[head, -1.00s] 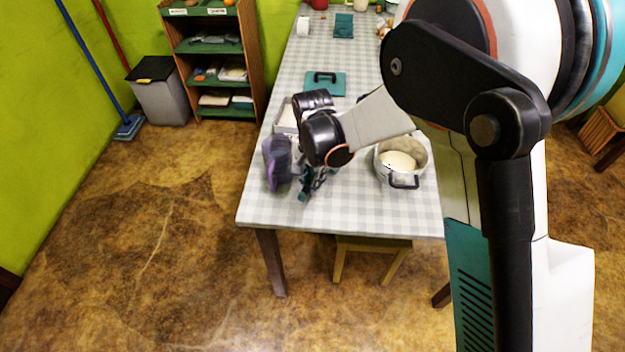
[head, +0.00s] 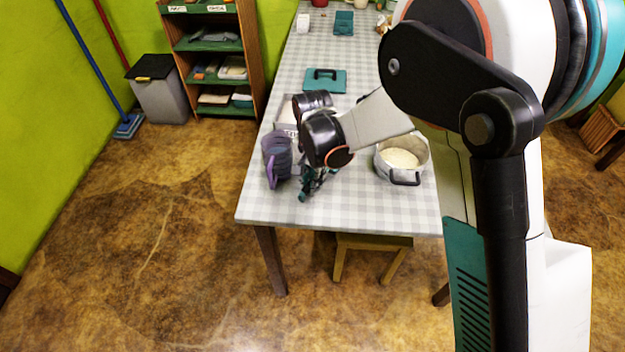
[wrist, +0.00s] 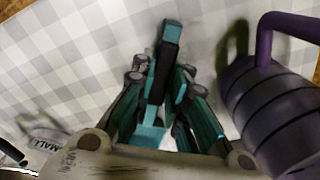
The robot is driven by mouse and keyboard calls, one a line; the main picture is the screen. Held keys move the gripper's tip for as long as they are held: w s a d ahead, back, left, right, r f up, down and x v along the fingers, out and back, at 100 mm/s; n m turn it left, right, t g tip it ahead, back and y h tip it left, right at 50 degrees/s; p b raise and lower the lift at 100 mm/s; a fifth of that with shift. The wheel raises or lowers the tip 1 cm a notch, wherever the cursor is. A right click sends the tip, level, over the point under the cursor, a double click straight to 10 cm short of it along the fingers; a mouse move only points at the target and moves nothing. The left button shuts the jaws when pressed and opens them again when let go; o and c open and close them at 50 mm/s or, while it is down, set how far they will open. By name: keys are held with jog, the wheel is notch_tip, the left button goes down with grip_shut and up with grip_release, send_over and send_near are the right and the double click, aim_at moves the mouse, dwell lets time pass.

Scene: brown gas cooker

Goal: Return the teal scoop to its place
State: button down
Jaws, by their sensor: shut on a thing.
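The teal scoop (wrist: 172,36), with a black grip on its handle, is between the fingers of my gripper (wrist: 163,76) in the wrist view. My gripper is shut on it, and the lower part of the scoop is partly hidden by the fingers. In the head view my gripper (head: 314,182) is low over the near left part of the table, just right of the purple jug (head: 277,158). The jug also shows close on the right in the wrist view (wrist: 275,110). The scoop is hard to tell from the fingers in the head view.
A pot with pale contents (head: 402,162) stands right of my gripper. A grey-white tray (head: 285,118) is behind the jug. A teal lid with a black handle (head: 325,81) lies farther back. A label reading SMALL (wrist: 45,142) shows in the wrist view. The checked tabletop's front strip is clear.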

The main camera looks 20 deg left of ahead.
jog(key=c, duration=1.5)
grip_release()
jog(key=shift+r, duration=0.1)
notch_tip(320, 180, up, 12)
jog(key=shift+f, duration=0.15)
